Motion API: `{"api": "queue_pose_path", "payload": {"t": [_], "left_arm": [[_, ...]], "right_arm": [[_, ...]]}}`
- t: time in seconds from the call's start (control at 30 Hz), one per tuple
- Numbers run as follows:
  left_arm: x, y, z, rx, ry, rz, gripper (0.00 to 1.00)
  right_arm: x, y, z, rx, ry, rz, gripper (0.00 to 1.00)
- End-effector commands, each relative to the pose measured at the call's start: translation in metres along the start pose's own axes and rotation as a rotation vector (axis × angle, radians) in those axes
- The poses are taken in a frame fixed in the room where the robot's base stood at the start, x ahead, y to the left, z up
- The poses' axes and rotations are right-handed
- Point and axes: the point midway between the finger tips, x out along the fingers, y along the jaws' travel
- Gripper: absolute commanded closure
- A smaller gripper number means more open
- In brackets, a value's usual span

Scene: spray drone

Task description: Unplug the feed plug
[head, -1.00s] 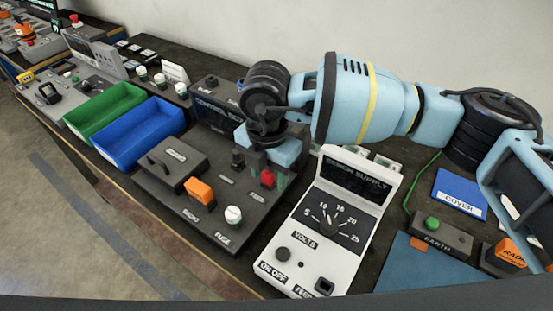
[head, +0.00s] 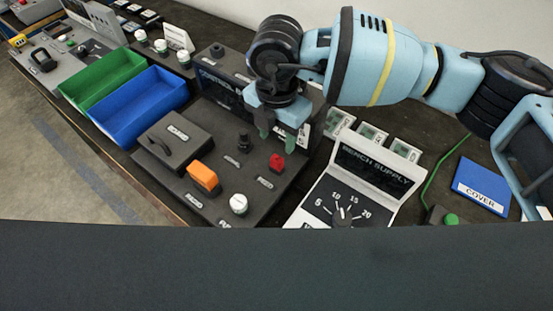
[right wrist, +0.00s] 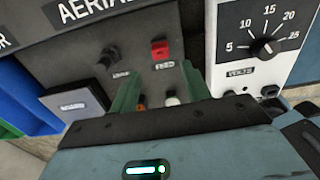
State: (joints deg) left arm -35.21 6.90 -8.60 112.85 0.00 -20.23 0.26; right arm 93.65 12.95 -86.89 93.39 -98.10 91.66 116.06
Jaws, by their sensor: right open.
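The feed plug is a small red block (head: 277,162) on the dark control box panel (head: 225,180), just above a label reading FEED. It also shows in the right wrist view (right wrist: 160,48), beyond the fingertips. I cannot tell how deep it sits in its socket. My right gripper (head: 284,134) is open and empty, with its green fingertips pointing down, above and behind the plug, apart from it. Its two fingers also show in the right wrist view (right wrist: 160,84), with nothing between them. My left gripper is out of view.
A black knob (head: 244,142), an orange switch (head: 203,178) and a white fuse knob (head: 238,204) stand near the plug. The white bench supply (head: 372,175) stands to the right. Blue (head: 150,118) and green (head: 108,78) bins lie left.

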Motion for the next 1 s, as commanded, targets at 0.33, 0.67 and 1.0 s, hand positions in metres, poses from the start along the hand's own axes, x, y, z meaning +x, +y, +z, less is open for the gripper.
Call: {"api": "queue_pose_path", "payload": {"t": [0.33,0.67,1.0], "left_arm": [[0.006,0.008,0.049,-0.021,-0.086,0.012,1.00],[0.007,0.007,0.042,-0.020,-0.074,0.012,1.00],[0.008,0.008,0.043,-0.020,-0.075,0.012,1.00]], "right_arm": [[0.052,-0.001,-0.001,-0.001,0.009,-0.007,0.53],[0.077,0.000,0.000,0.001,0.003,-0.002,0.53],[0.083,0.000,0.000,0.000,0.001,-0.002,0.53]]}}
